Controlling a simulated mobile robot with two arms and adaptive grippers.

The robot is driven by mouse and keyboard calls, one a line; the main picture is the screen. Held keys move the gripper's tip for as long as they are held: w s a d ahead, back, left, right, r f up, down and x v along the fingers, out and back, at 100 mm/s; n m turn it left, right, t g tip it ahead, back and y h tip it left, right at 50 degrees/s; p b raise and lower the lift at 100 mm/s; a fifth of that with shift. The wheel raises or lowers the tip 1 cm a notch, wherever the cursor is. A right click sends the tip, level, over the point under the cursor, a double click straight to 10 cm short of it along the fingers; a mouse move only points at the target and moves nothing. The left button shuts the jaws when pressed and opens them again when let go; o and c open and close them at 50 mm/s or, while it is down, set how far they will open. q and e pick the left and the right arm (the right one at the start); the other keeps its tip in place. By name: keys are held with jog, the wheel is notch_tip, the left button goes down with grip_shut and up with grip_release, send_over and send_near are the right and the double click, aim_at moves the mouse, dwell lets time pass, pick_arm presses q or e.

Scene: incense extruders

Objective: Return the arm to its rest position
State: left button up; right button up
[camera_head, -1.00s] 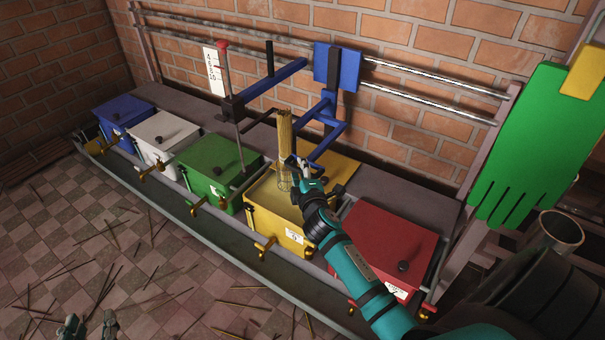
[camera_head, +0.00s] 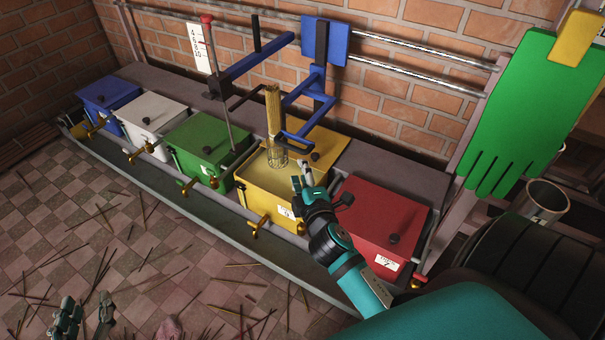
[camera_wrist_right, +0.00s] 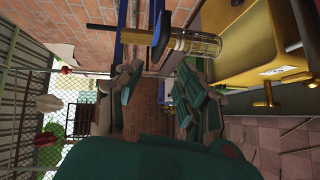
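My right gripper (camera_head: 303,178) is open and empty above the right side of the yellow vat (camera_head: 262,187). In the right wrist view its two fingers (camera_wrist_right: 160,92) stand wide apart with nothing between them. A bundle of thin yellowish sticks (camera_head: 272,108) stands upright in a wire basket (camera_head: 277,153) at the yellow vat, beside a blue bracket arm (camera_head: 305,130). The basket also shows above the fingers in the right wrist view (camera_wrist_right: 195,43), apart from them. My left gripper (camera_head: 86,315) is open and empty at the bottom left, over the floor.
Blue (camera_head: 108,95), white (camera_head: 152,122), green (camera_head: 205,140) and red (camera_head: 385,215) vats line the bench along the brick wall. Brass taps face the front. A green glove-shaped panel (camera_head: 515,110) and a metal can (camera_head: 544,202) are at the right. Scattered sticks lie on the tiled floor (camera_head: 150,230).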

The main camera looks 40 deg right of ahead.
dwell(0.3)
